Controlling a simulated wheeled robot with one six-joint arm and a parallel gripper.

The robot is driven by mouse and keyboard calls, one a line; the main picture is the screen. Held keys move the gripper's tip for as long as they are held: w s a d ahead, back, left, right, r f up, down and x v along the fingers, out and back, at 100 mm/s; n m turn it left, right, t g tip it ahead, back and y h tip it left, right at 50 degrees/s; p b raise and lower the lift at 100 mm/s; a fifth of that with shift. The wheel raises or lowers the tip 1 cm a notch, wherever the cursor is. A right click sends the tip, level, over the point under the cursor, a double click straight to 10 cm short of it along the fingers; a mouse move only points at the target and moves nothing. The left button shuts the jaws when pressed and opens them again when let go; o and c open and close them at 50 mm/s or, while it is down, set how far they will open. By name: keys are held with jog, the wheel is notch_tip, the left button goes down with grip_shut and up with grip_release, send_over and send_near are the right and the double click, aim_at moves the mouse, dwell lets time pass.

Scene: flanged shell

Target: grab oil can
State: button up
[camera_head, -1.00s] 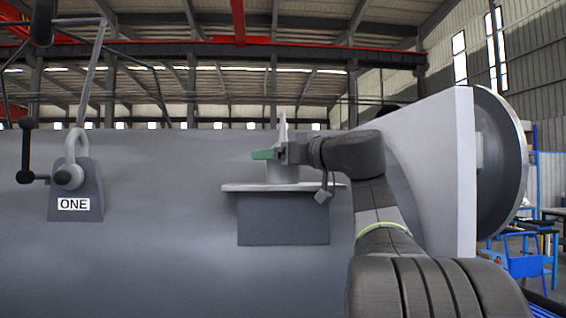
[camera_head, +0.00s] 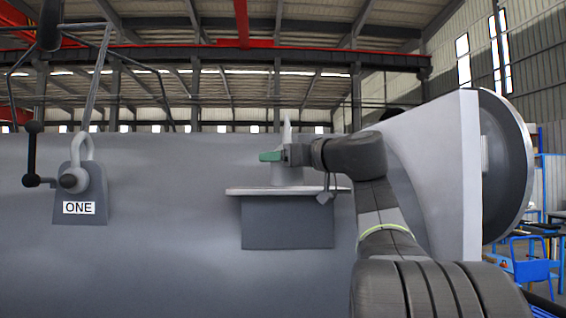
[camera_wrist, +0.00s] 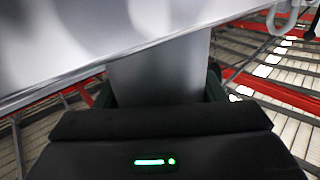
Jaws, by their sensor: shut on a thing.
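The oil can (camera_head: 286,174) is a grey cylinder with a pale pointed spout rising from it. It stands upright at the ledge (camera_head: 262,191) on the side of the big grey shell. My gripper (camera_head: 272,157) reaches in from the right and is shut on the can's upper part, its green fingers showing at the can's left. In the wrist view the grey can body (camera_wrist: 160,72) lies between the two dark green fingers (camera_wrist: 165,92). Whether the can's base touches the ledge cannot be told for sure.
The large grey shell (camera_head: 150,230) fills the view behind the ledge, with a pale flange (camera_head: 450,170) at right. A bracket labelled ONE (camera_head: 80,195) with a lever is at left.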

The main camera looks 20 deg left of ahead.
jog(key=shift+r, duration=4.75)
